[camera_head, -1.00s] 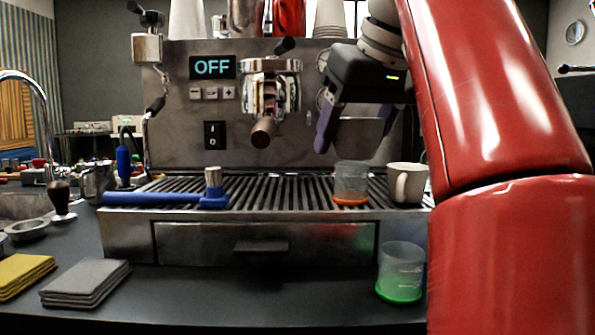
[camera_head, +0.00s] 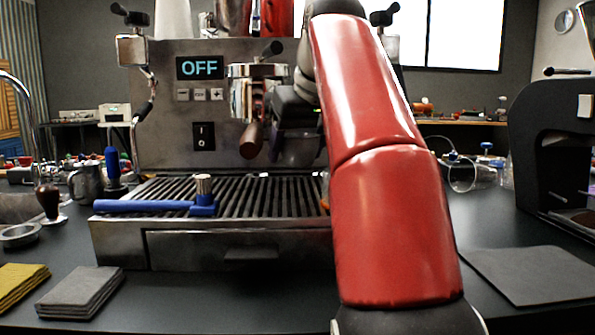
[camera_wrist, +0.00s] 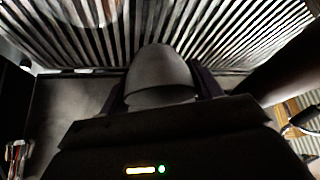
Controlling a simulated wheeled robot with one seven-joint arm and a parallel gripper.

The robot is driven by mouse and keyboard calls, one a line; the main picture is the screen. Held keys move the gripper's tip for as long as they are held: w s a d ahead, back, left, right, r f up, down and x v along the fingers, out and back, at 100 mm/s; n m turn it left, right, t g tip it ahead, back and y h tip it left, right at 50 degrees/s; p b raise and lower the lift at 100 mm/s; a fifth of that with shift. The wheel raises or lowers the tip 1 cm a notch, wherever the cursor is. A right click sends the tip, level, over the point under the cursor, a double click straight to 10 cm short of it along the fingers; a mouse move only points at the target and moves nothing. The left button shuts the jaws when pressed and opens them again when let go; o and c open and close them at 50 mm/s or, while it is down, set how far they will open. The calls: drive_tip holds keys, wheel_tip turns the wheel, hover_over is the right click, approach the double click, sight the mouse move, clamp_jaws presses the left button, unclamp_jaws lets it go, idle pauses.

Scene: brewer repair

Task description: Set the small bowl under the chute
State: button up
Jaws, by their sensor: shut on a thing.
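My gripper (camera_wrist: 160,88) is shut on a grey, rounded thing (camera_wrist: 158,70), which looks like the small bowl, between its two dark purple fingers in the wrist view. In the head view my gripper (camera_head: 293,115) is partly hidden by my red arm, in front of the coffee machine (camera_head: 170,110) and right of its portafilter handle (camera_head: 252,139). The held thing is hard to make out there. A black machine (camera_head: 545,130), probably the grinder with the chute, stands at the right edge. I cannot make out its chute clearly.
The slatted drip tray (camera_head: 255,190) holds a blue-handled tool (camera_head: 145,206). A dark grey mat (camera_head: 528,274) lies on the counter before the black machine. Folded cloths (camera_head: 80,292) lie front left. A clear glass vessel (camera_head: 463,174) lies behind my arm.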

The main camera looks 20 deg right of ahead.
sight(297, 191)
drive_tip(key=shift+f+b, duration=0.3)
drive_tip(key=shift+f, duration=1.95)
drive_tip(key=shift+f, duration=0.15)
drive_tip(key=o, duration=1)
drive_tip(key=shift+o, duration=0.2)
